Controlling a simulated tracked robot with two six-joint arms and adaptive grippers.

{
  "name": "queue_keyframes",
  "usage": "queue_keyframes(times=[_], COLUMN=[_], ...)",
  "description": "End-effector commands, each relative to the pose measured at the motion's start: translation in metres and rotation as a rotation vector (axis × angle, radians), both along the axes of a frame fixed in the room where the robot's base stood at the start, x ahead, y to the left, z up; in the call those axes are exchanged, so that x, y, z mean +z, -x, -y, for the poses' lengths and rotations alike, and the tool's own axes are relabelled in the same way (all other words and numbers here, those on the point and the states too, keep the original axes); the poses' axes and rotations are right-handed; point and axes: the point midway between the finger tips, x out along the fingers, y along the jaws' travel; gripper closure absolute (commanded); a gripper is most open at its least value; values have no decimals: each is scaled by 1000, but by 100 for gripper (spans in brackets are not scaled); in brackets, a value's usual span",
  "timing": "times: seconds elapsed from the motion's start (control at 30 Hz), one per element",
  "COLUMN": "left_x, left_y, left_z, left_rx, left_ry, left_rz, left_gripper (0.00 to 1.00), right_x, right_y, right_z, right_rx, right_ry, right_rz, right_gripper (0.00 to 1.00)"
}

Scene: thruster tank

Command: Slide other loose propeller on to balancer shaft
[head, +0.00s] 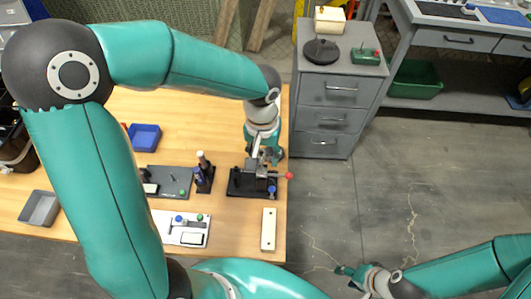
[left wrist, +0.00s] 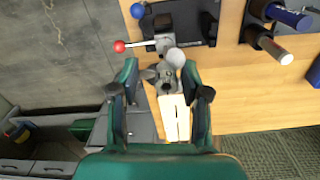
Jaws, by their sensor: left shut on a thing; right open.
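My left gripper (head: 264,150) reaches down over the table's right side, just behind a black fixture (head: 238,184). In the left wrist view its two fingers (left wrist: 160,72) stand either side of a small grey lobed part (left wrist: 151,74), which looks like a propeller. The gripper is shut on this part; the exact contact is unclear. The fixture's black base (left wrist: 203,31) is beyond the fingertips. It has a grey lever with a red ball (left wrist: 120,46) and a blue knob (left wrist: 137,10). I cannot clearly make out the balancer shaft. My right gripper (head: 358,274) is open and empty over the floor.
Left of the fixture stand upright handled tools in a black holder (head: 204,181), then a grey plate (head: 168,183) with a thin pin. A white tray (head: 169,240), a pale block (head: 268,230) and a blue bin (head: 145,138) also lie there. A drawer cabinet (head: 328,119) stands behind right.

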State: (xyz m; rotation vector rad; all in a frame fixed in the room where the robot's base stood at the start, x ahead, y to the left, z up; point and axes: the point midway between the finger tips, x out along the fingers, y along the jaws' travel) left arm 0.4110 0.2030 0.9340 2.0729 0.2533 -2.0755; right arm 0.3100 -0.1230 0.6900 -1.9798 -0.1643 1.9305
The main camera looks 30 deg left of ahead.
Motion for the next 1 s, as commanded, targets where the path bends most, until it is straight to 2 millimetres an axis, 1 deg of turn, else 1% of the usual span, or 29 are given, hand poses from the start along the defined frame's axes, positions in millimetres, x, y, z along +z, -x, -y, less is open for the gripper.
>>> queue_keyframes(times=[0.53,1.0], left_x=[-1,-13], left_y=[0,1], left_z=[0,-1], left_rx=[1,2], left_ry=[0,0], left_rz=[0,0], left_gripper=[78,78], right_x=[-1,-14], right_y=[0,0], right_z=[0,0], right_rx=[0,0], right_ry=[0,0], right_rz=[0,0], right_gripper=[53,53])
